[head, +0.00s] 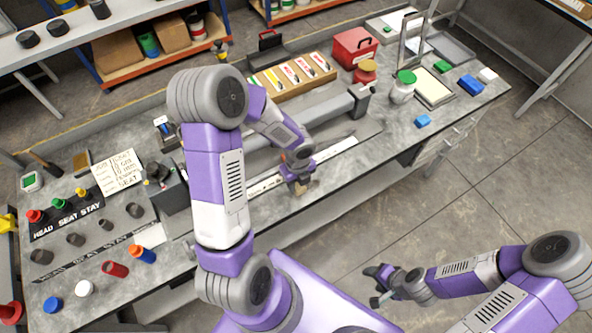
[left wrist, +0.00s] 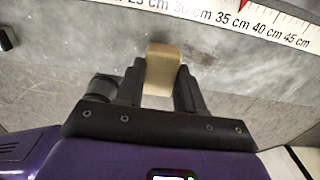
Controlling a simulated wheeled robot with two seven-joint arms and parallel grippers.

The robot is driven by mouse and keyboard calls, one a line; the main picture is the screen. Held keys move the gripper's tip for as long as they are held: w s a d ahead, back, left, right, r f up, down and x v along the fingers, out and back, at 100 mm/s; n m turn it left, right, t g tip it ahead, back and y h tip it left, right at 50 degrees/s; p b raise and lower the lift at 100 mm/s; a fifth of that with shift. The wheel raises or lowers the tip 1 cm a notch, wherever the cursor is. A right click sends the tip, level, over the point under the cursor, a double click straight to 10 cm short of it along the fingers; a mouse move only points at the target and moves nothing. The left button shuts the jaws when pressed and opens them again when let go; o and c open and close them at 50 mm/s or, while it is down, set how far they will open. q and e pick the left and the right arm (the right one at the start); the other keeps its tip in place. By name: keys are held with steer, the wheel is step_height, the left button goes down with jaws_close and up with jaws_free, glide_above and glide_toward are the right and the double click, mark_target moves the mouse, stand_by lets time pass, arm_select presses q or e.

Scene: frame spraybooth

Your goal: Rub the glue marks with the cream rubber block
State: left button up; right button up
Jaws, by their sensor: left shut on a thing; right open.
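My left gripper (left wrist: 160,85) is shut on the cream rubber block (left wrist: 163,66), which sticks out past the fingertips in the left wrist view. In the head view the left gripper (head: 302,186) is low over the front part of the grey bench, just in front of the white ruler, with the block (head: 308,185) small between its fingers. I cannot tell whether the block touches the bench top. Faint pale specks show on the grey surface near the block; I cannot tell whether they are glue marks. My right gripper (head: 377,286) is open and empty, out over the floor.
The ruler (left wrist: 225,15) runs along the bench just beyond the block. A long grey bar (head: 330,108) and a box with marker-like items (head: 290,75) stand behind. Jars (head: 403,86) and a blue block (head: 423,121) are to the right; colored caps and labels (head: 85,215) are left.

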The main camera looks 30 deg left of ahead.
arm_select(q)
steer(key=shift+r+p, duration=1.95)
steer(key=shift+r, duration=0.45)
steer(key=shift+f, duration=0.15)
